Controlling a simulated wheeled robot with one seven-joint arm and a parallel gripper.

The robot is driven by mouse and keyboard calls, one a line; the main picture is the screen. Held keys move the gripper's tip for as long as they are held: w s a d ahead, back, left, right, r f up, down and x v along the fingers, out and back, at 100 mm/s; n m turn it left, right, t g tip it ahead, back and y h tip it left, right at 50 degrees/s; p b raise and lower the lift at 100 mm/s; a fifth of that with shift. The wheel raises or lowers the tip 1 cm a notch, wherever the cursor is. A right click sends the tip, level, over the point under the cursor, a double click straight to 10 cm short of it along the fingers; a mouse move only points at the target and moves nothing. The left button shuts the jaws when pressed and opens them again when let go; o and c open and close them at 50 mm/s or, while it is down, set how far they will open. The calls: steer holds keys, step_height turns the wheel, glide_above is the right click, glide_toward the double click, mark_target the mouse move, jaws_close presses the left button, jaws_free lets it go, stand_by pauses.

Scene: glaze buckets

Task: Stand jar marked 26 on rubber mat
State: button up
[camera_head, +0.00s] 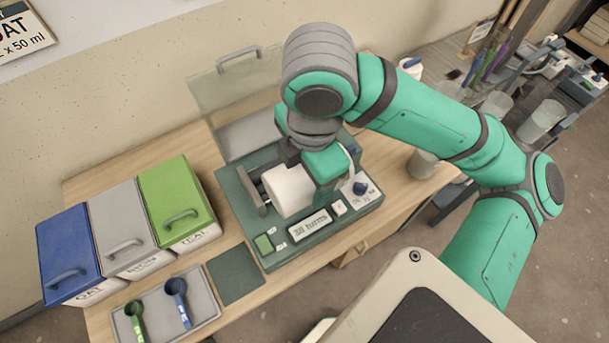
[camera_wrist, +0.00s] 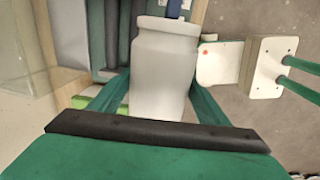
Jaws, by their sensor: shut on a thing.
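A white jar (camera_head: 286,190) lies tilted on its side over the green roller machine (camera_head: 270,243), near its dark rollers; I cannot tell whether it touches them. My gripper (camera_head: 318,178) is shut on the jar. In the wrist view the jar (camera_wrist: 163,75) sits between the two green fingers (camera_wrist: 157,98), its neck and rim toward the top. No number shows on its visible side. The rubber mat (camera_head: 237,274) is a dark green square on the table, left of the machine, and is bare.
The machine's clear lid (camera_head: 228,92) stands open behind it. Blue (camera_head: 67,245), grey (camera_head: 125,222) and green (camera_head: 176,195) lidded bins stand left. A grey tray (camera_head: 203,297) with a green and a blue scoop lies beside the mat. A pale cylinder (camera_head: 422,164) stands right.

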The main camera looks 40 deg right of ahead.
steer(key=shift+r, duration=3.3)
steer(key=shift+w+d, duration=0.1)
